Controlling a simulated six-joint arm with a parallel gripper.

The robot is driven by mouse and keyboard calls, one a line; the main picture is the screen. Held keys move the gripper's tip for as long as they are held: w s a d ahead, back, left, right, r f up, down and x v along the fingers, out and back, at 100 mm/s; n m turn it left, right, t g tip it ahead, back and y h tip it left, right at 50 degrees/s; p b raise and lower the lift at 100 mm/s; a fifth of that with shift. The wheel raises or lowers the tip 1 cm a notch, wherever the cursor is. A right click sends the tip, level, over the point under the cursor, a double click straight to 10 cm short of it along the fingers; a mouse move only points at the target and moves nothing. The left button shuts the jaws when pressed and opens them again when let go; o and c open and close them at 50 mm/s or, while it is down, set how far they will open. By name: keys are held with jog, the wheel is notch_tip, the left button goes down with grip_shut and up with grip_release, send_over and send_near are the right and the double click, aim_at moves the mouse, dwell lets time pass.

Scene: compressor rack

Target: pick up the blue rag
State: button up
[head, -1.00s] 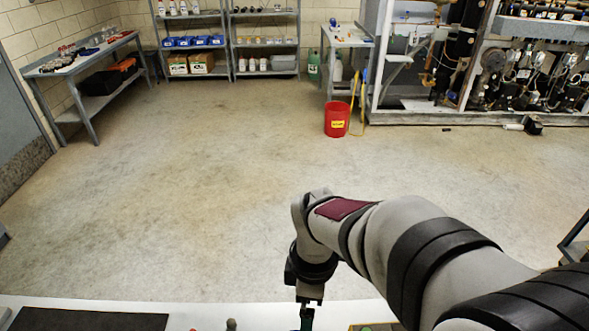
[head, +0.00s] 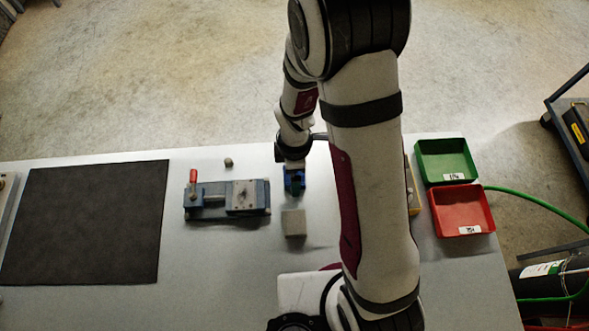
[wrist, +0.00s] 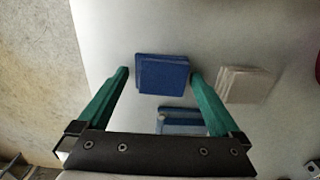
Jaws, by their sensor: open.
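The blue rag (wrist: 163,75) is a folded, square stack on the pale table. In the wrist view it lies between the green fingertips of my gripper (wrist: 160,73), which is open with a small gap on each side. In the head view my gripper (head: 294,188) points down over the table, and the blue rag (head: 288,181) is partly hidden by it. A beige folded cloth or block (wrist: 245,84) lies to the right of the rag in the wrist view; it also shows in the head view (head: 293,223), nearer to my base.
A blue-grey vise (head: 225,198) with a red handle stands left of my gripper. A small brown-grey object (head: 228,162) lies behind it. A black mat (head: 85,220) covers the left. A green tray (head: 445,160) and a red tray (head: 461,210) are at the right, beyond my arm.

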jog(key=c, duration=1.2)
jog(key=shift+o, duration=0.2)
jog(key=shift+r, duration=0.6)
notch_tip(320, 180, up, 3)
jog(key=s+d+r, duration=0.3)
jog(key=d+r, duration=0.4)
jog(key=d, duration=0.4)
jog(key=shift+s, duration=0.2)
